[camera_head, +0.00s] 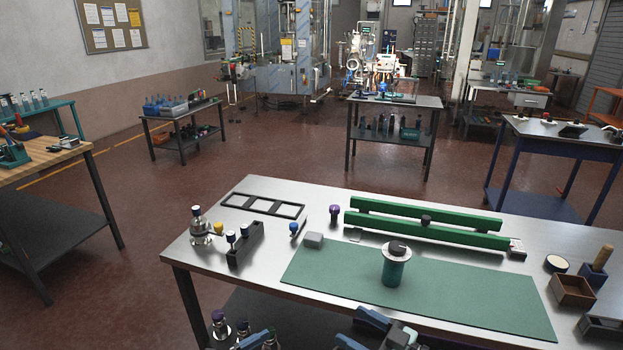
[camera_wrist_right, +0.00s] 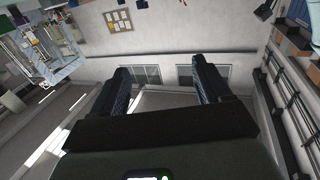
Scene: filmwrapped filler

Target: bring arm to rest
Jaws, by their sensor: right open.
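My right gripper (camera_head: 352,328) shows at the bottom edge of the head view, in front of the steel table's near edge. Its two dark-blue fingers are apart with nothing between them. In the right wrist view the open fingers (camera_wrist_right: 161,82) point towards a far wall with windows, and the gap is empty. A blue piece at the bottom edge, left of it, looks like a finger of my left gripper (camera_head: 256,340); most of that gripper is out of the picture, so its jaws cannot be judged.
The steel table (camera_head: 225,268) holds a green mat (camera_head: 460,300), a teal cylinder (camera_head: 393,273) with a pale disc on top, green rails (camera_head: 430,233), a black frame (camera_head: 262,206), a dark block with knobs (camera_head: 246,243) and a wooden box (camera_head: 573,291). Bottles (camera_head: 219,325) stand below its left part.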

